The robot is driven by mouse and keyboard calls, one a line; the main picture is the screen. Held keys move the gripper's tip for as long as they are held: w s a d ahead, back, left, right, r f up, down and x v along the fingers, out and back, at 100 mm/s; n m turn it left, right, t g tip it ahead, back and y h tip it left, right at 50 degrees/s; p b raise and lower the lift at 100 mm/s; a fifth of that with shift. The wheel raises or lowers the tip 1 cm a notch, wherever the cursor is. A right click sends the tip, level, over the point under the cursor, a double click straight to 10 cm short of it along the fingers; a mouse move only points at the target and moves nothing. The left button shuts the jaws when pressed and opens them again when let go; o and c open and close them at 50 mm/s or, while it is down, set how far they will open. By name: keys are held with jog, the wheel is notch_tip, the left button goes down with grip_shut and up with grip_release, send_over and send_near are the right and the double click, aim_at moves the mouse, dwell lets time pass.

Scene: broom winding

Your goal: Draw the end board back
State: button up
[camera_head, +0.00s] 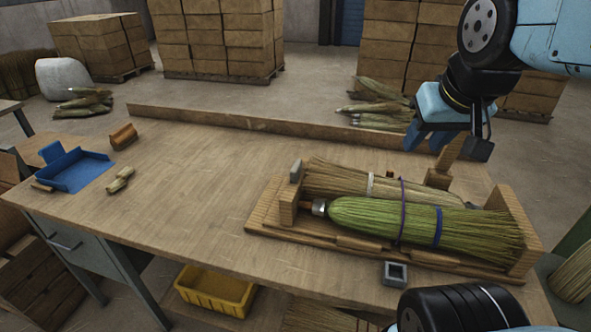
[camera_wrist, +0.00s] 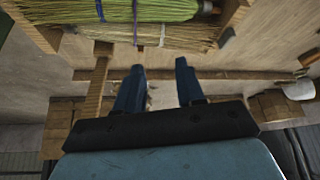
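A wooden cradle (camera_head: 262,222) on the bench holds a green broom head (camera_head: 375,218) with a paler one (camera_head: 330,180) behind it. An upright board (camera_head: 518,225) closes its right end and a smaller one (camera_head: 288,203) its left end; I cannot tell which is the end board. A wooden post (camera_head: 447,160) on a block stands behind the cradle. My gripper (camera_head: 440,138) is behind the cradle, close to the post. In the wrist view my gripper (camera_wrist: 158,85) is open and empty, with a wooden bar (camera_wrist: 94,90) left of its fingers.
A low wooden ledge (camera_head: 240,124) runs along the bench's back edge. A small grey metal block (camera_head: 396,273) lies in front of the cradle. A blue dustpan-like tray (camera_head: 75,170) sits at the far left. The bench's middle is clear.

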jog(key=shift+o, duration=0.7)
jog(key=m+g, duration=0.4)
jog(key=g, duration=0.2)
send_over(296, 165)
notch_tip(296, 165, down, 8)
notch_tip(296, 165, down, 14)
jog(key=shift+w+r, duration=0.1)
jog(key=shift+r, duration=0.05)
jog(key=shift+c, duration=0.5)
grip_shut()
